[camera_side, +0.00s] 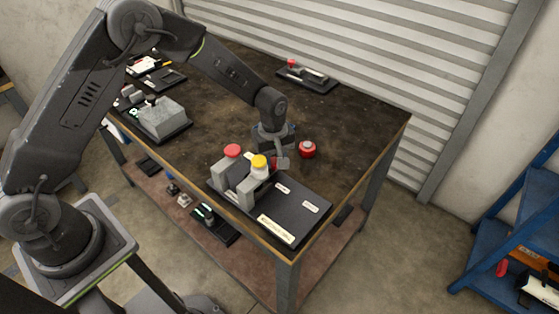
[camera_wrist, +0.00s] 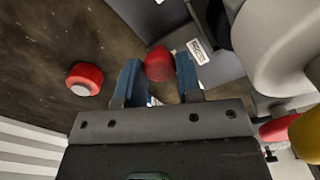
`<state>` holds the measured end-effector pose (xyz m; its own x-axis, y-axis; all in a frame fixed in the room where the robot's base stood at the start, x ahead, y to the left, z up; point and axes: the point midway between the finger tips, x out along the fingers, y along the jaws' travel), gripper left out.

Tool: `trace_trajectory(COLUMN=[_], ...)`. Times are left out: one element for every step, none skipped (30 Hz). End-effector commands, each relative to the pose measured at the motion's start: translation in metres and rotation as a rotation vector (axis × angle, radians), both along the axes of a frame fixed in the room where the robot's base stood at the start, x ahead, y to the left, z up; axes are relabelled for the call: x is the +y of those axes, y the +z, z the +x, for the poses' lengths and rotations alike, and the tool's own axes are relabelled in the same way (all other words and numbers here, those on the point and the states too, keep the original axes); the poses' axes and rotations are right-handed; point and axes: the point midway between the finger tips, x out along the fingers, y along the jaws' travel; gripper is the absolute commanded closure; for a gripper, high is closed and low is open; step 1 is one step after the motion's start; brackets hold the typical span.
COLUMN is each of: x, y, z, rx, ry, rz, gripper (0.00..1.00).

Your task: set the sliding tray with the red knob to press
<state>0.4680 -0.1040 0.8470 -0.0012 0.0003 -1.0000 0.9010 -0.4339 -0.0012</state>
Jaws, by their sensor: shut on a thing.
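The red knob (camera_wrist: 159,63) sits between the two blue fingers of my gripper (camera_wrist: 158,72) in the wrist view. My gripper is shut on it. In the side view my gripper (camera_side: 280,160) is low at the back edge of a dark panel (camera_side: 245,210), and only a bit of red shows beside it. The panel carries grey blocks, a yellow-topped part (camera_side: 259,162) and a red-topped part (camera_side: 232,151). Small white labels (camera_side: 282,188) lie on its face; one label (camera_wrist: 198,51) shows beside the knob in the wrist view. The tray under the knob is mostly hidden, and its position cannot be read.
A loose red piece with a pale top (camera_side: 307,149) stands right of my gripper, also in the wrist view (camera_wrist: 85,78). A grey block unit (camera_side: 163,118) and other devices stand at left. Another panel (camera_side: 307,79) lies at the back. The table's right part is clear.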

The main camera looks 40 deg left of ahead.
Motion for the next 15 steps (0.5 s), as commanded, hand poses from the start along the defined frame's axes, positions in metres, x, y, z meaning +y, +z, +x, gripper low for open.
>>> trace_trajectory(x=[0.011, 0.016, 0.021, 0.023, 0.024, 0.024, 0.024, 0.024, 0.024, 0.024, 0.024, 0.023, 0.023, 0.023, 0.023], y=[0.0, 0.0, 0.0, 0.0, 0.0, 0.0, 0.0, 0.0, 0.0, 0.0, 0.0, 0.0, 0.001, 0.001, 0.0], z=[0.001, 0.001, 0.0, 0.0, 0.0, 0.0, 0.0, 0.0, 0.0, 0.0, 0.0, 0.0, 0.0, 0.0, 0.0], rx=[-0.002, -0.002, -0.002, -0.002, -0.002, -0.002, -0.002, -0.002, -0.002, -0.002, -0.002, -0.002, -0.002, -0.002, -0.002], ry=[0.006, 0.005, 0.006, 0.004, 0.002, 0.001, 0.0, 0.0, 0.0, 0.0, 0.0, 0.0, 0.0, 0.0, 0.0], rz=[0.0, 0.0, 0.0, 0.0, 0.0, 0.0, 0.0, 0.0, 0.0, 0.0, 0.0, 0.0, 0.0, 0.0, 0.0], gripper=[1.0, 1.0, 1.0, 1.0, 1.0, 1.0, 1.0, 1.0, 1.0, 1.0, 1.0, 1.0, 0.64, 0.61, 0.57])
